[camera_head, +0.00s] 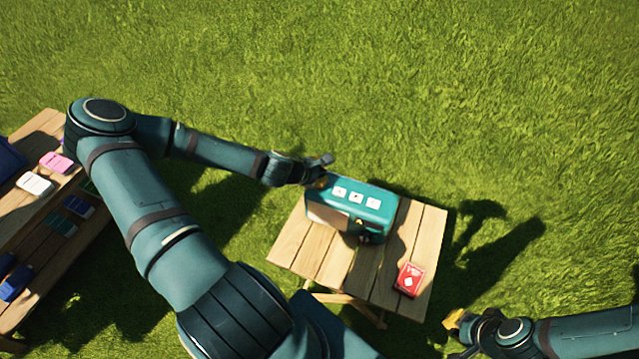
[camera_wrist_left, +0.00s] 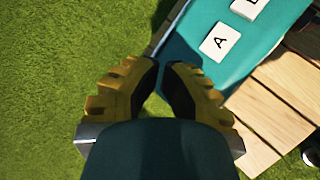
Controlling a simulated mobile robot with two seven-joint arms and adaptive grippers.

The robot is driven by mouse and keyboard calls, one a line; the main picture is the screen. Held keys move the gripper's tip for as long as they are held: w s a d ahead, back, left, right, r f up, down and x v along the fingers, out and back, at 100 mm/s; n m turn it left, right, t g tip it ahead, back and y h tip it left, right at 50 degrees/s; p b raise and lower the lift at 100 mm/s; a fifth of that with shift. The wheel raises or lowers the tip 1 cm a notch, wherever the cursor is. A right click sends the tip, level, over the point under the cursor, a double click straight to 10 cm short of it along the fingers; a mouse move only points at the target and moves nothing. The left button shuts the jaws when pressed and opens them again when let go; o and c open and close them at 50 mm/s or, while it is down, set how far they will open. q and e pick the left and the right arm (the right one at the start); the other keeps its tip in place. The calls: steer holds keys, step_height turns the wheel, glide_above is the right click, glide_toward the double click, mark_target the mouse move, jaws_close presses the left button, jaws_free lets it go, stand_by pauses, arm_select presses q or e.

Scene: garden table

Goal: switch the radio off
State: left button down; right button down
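The radio (camera_head: 378,222) is a teal box on the small wooden table, with white letter tiles in a row on its upper face. My left gripper (camera_head: 323,171) is at the radio's left end. Its fingers (camera_wrist_left: 163,68) have a narrow gap with nothing held between them; I cannot tell whether they touch the radio. My right gripper (camera_head: 455,322) is low at the right, away from the radio; its opening is unclear.
The small table (camera_head: 423,240) bears a red card box (camera_head: 409,280) at its front right. Another wooden table (camera_head: 38,222) at the left holds pink, white and blue items. Grass surrounds both tables, with free room behind and right of the radio.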

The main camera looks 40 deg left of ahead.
arm_select(q)
steer(key=shift+f, duration=0.1)
stand_by(0.5)
steer(key=shift+f, duration=0.45)
stand_by(0.4)
steer(key=shift+r+p, duration=0.4)
steer(key=shift+r, duration=0.15)
step_height(320, 180, up, 6)
steer(key=p, duration=0.6)
stand_by(0.4)
